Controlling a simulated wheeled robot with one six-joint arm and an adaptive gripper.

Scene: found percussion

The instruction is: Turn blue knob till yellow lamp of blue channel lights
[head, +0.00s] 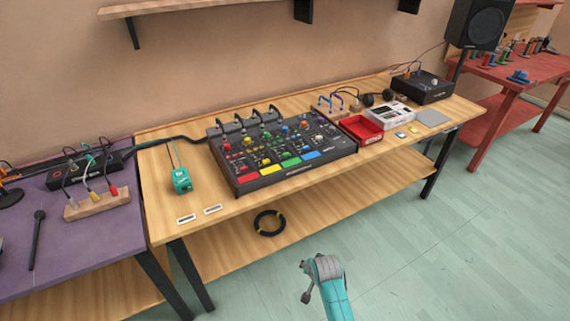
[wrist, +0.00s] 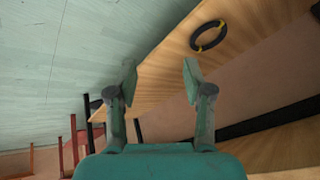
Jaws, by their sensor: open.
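The black mixer (head: 262,185) stands on the wooden table in the head view. Its channels end in red, yellow, green and blue front pads, with the blue pad (head: 311,155) furthest right. Small coloured knobs rise behind the pads. A blue knob (head: 303,145) seems to stand behind the blue pad. The lamps are too small to tell apart or to see whether any is lit. My gripper (wrist: 158,76) is open and empty in the wrist view, its fingers apart. In the head view my arm's end is low in front of the table, well away from the mixer.
A black cable coil (head: 269,223) lies on the lower shelf; it also shows in the wrist view (wrist: 208,36). A teal box (head: 181,181) stands left of the mixer, a red tray (head: 361,129) right. The floor (head: 420,260) before the table is clear.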

